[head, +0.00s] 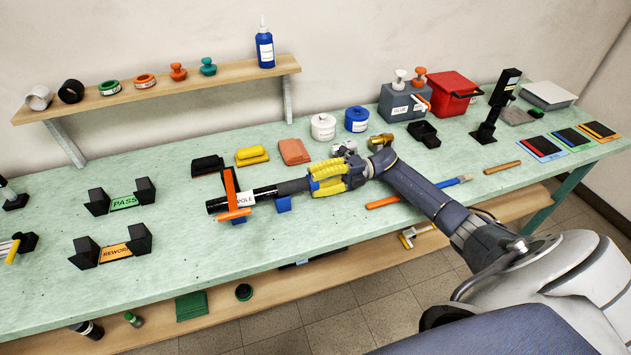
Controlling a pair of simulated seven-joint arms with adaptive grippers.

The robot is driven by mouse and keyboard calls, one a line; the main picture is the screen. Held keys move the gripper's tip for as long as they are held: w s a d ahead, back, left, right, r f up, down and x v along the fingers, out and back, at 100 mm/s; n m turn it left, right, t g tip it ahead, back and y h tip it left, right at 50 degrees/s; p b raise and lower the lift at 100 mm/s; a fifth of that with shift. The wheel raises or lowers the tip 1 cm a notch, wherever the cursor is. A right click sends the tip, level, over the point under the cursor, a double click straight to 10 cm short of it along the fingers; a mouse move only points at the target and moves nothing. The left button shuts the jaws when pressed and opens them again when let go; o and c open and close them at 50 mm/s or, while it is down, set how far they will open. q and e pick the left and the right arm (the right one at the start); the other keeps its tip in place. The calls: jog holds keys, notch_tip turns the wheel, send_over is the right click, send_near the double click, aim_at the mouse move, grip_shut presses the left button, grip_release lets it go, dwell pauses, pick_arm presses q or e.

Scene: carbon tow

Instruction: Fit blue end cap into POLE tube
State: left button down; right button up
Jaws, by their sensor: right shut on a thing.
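The black POLE tube (264,193) lies level across the bench on small blue supports (283,204), with a white label near its middle. An orange clamp (229,185) stands around its left part. My right gripper (296,186), with yellow on its body, is in line with the tube at its right end. My left gripper is not in view.
Black PASS (144,190) and REWORK (139,239) cradles stand at left. White (323,127) and blue (357,119) tubs and a grey box (401,103) stand at the back.

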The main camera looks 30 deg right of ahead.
jog(key=shift+a, duration=0.2)
dwell(0.6)
jog(key=o, duration=0.9)
jog(key=shift+a, duration=0.1)
jog(key=d, duration=0.4)
jog(key=s+d, duration=0.1)
jog(key=d, duration=0.3)
jog(key=s+d, duration=0.1)
jog(key=d, duration=0.3)
jog(key=shift+s, duration=0.1)
